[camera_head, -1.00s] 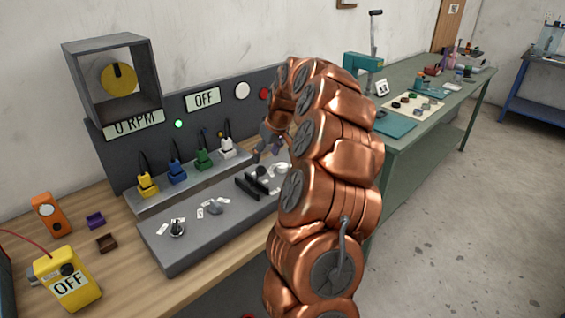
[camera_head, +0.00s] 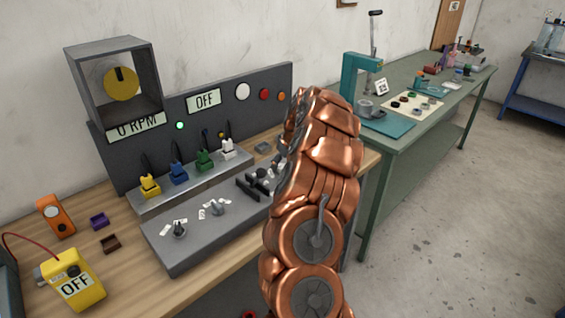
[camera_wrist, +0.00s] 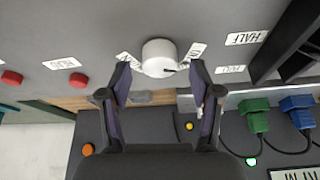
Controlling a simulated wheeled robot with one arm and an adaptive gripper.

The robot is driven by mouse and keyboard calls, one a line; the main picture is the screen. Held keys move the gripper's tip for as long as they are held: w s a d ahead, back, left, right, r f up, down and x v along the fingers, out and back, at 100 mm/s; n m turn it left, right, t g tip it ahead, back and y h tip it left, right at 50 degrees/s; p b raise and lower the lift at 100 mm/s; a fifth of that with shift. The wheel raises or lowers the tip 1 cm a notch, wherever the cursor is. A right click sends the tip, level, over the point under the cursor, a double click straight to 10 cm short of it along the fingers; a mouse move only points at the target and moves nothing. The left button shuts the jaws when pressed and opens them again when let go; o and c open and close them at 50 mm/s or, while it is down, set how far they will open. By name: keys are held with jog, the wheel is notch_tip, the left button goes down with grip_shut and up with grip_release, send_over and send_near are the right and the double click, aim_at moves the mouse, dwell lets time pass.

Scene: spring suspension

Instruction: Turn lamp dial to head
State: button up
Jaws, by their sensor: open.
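A round white dial (camera_wrist: 159,57) with a dark mark on its lower right edge is in the wrist view, on the grey panel. Small white labels (camera_wrist: 197,50) flank it, too small or angled to read; I cannot confirm it is the lamp dial. My gripper (camera_wrist: 159,80) is open, with its two dark fingers on either side just below the dial in the picture. Whether they touch it is unclear. In the head view my copper arm hides the gripper and this dial. Other knobs show on the grey console (camera_head: 190,257).
Red buttons (camera_wrist: 78,80) lie left of the dial, and a dark raised block (camera_wrist: 285,40) right. Green (camera_head: 204,160), blue (camera_head: 178,173) and yellow (camera_head: 149,186) plugs stand behind the console. A yellow device reading OFF (camera_head: 74,280) stands at front left.

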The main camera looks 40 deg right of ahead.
jog(key=shift+w+f, duration=0.2)
jog(key=shift+f, duration=0.25)
jog(key=c, duration=1.1)
jog(key=shift+c, duration=0.2)
